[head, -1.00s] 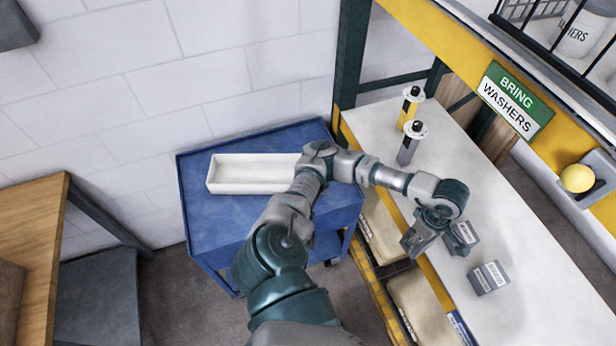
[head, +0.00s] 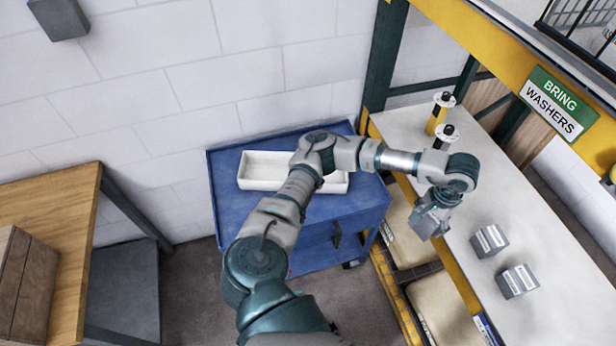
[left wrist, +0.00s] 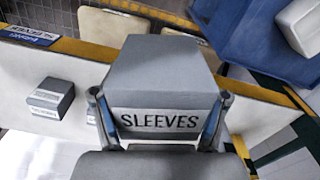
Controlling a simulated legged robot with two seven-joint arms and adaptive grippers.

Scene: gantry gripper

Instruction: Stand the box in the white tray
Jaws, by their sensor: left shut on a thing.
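My left gripper (head: 434,212) is shut on a grey box, in the head view above the cart-side edge of the pale bench. In the left wrist view the held box (left wrist: 162,75) sits between the two fingers, its "SLEEVES" label facing the camera. In the head view the gripper hides much of it. The white tray (head: 262,184) is a long, shallow tray on the blue cart, left of the gripper. My left forearm covers part of it. A white corner of it shows at top right in the left wrist view (left wrist: 303,25). My right gripper is not in view.
Two grey labelled boxes (head: 489,241) (head: 517,281) stand on the pale bench (head: 560,315). Two capped cylinders, one yellow (head: 438,113), stand at its far end. The blue cart (head: 230,208) has bare top in front of the tray. A dark green post (head: 385,60) rises behind.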

